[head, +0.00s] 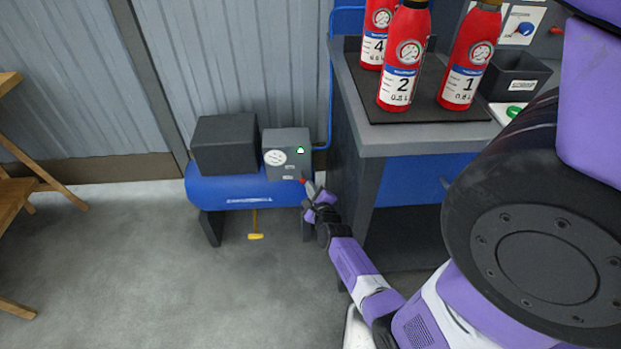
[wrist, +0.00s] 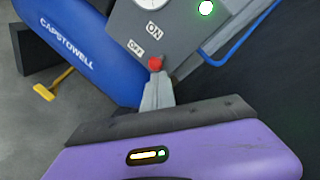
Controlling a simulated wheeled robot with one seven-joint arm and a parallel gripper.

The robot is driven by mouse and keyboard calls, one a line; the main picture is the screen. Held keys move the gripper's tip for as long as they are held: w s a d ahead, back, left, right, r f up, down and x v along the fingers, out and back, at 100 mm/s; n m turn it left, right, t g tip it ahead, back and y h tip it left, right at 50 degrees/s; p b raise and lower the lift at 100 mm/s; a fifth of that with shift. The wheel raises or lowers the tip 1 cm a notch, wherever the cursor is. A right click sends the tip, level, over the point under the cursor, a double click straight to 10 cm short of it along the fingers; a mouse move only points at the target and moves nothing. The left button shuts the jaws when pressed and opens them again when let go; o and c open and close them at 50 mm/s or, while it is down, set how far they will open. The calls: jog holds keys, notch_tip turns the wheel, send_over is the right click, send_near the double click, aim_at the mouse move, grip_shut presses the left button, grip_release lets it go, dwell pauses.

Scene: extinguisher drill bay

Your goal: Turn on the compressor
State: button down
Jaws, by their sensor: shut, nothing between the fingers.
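The compressor has a blue tank (head: 230,190), also in the wrist view (wrist: 75,40), and a grey control box (head: 287,140) with a round white gauge (head: 275,157). A round light (head: 300,150) on the box shows bright white-green, also in the wrist view (wrist: 206,8). A red-tipped switch (wrist: 155,63) sits at the box's lower edge near the ON and OFF labels; which label it points to I cannot tell. My gripper (wrist: 157,84) is shut and empty, its fingertips right at the red tip. In the head view my gripper (head: 308,186) reaches the box's lower right corner.
A workbench (head: 385,140) with red extinguishers (head: 403,60) stands close to the right of the compressor. A blue hose (head: 331,100) runs up between them. A yellow-handled drain (head: 255,236) hangs under the tank. A wooden stand (head: 15,190) is far left; the grey floor in front is clear.

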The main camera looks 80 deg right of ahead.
jog(key=shift+r+g+y+p, duration=0.3)
jog(key=shift+r+y+p, duration=0.2)
jog(key=shift+p, duration=0.75)
jog(key=shift+r+p, duration=0.75)
jog(key=shift+p, duration=0.05)
